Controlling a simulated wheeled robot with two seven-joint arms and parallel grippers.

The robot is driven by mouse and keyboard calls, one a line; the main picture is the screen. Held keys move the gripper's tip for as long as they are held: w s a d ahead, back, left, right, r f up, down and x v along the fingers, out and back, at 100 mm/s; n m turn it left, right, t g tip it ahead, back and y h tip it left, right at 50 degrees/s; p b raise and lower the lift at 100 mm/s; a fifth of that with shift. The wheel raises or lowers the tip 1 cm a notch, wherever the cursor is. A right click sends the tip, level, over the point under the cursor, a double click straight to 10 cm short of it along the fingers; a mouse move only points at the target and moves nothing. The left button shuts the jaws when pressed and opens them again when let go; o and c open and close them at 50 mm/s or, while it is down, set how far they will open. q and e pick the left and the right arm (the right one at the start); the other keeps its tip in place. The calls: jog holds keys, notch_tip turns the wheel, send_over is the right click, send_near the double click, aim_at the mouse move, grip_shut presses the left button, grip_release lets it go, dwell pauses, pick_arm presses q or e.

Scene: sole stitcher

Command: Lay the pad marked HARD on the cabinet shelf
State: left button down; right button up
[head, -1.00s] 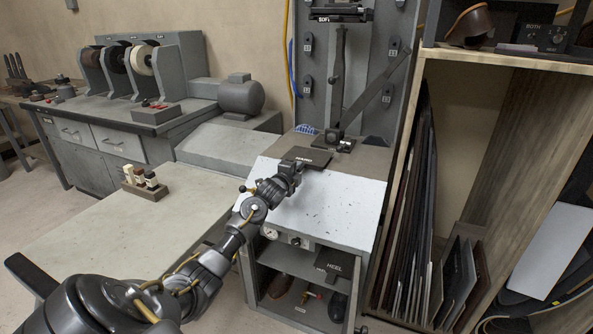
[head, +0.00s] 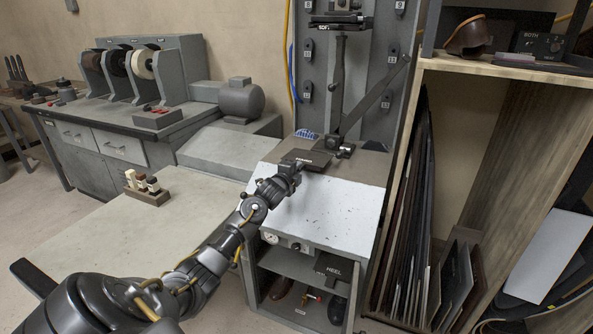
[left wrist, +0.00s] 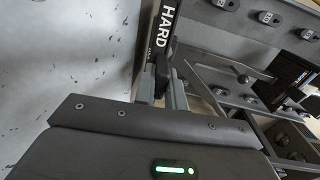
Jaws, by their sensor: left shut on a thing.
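The dark flat pad marked HARD (head: 308,157) is in my left gripper (head: 293,166), over the rear of the grey cabinet's pale, worn top. In the left wrist view its white HARD lettering (left wrist: 166,28) is readable, and the left gripper's fingers (left wrist: 158,82) are closed on it. I cannot tell whether the pad touches the surface beneath. The cabinet shelf (head: 285,261) is in the open front below the top. A dark pad marked HEEL (head: 334,268) lies at its right side. My right gripper is not in view.
A press column with a pad marked SOFT (head: 335,22) rises behind the cabinet. Tall dark sheets (head: 408,220) lean in a wooden rack at the right. A pale bench (head: 110,225) stands at the left. Shoes lie in the cabinet bottom.

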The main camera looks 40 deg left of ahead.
pick_arm(q)
jog(key=f+p+v, duration=0.1)
jog(key=p+v, duration=0.9)
jog(key=v, duration=0.6)
jog(key=shift+p, duration=0.4)
dwell(0.5)
dwell(0.5)
